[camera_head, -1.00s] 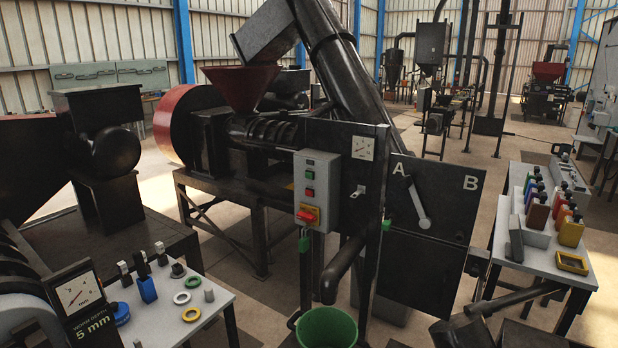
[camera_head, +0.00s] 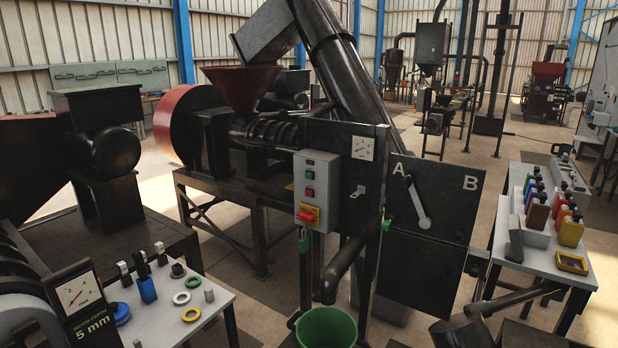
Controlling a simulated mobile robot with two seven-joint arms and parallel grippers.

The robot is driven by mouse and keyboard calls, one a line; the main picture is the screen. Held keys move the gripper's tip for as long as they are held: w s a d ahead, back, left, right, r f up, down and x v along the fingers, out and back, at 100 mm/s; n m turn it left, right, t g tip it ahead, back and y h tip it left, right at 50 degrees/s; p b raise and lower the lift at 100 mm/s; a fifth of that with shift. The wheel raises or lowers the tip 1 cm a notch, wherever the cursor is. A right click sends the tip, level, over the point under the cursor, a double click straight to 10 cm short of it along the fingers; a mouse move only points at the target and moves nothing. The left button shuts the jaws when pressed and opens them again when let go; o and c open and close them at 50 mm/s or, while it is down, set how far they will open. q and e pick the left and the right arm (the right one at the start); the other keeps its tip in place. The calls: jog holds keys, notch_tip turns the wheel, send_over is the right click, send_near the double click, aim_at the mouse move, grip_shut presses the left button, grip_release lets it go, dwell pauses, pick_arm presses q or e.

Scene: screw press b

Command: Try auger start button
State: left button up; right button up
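A light grey control box (camera_head: 317,188) is mounted on the front of the press's dark upright panel (camera_head: 348,136). It carries small red and green push buttons (camera_head: 310,175) in a column. I cannot read their labels, so I cannot tell which one is the auger start button. A larger red switch on a yellow plate (camera_head: 308,214) sits at the bottom of the box. A dark inclined auger tube (camera_head: 345,72) rises behind the panel. I see neither of my grippers in this view, and nothing touches the control box.
A green bucket (camera_head: 327,328) stands below the spout. A dark panel with a lever (camera_head: 420,205) is marked A and B. Tables with small parts (camera_head: 215,318) and coloured bottles (camera_head: 571,232) flank the press. Open floor lies between them.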

dwell(0.3)
pick_arm(q)
grip_shut()
dwell(1.6)
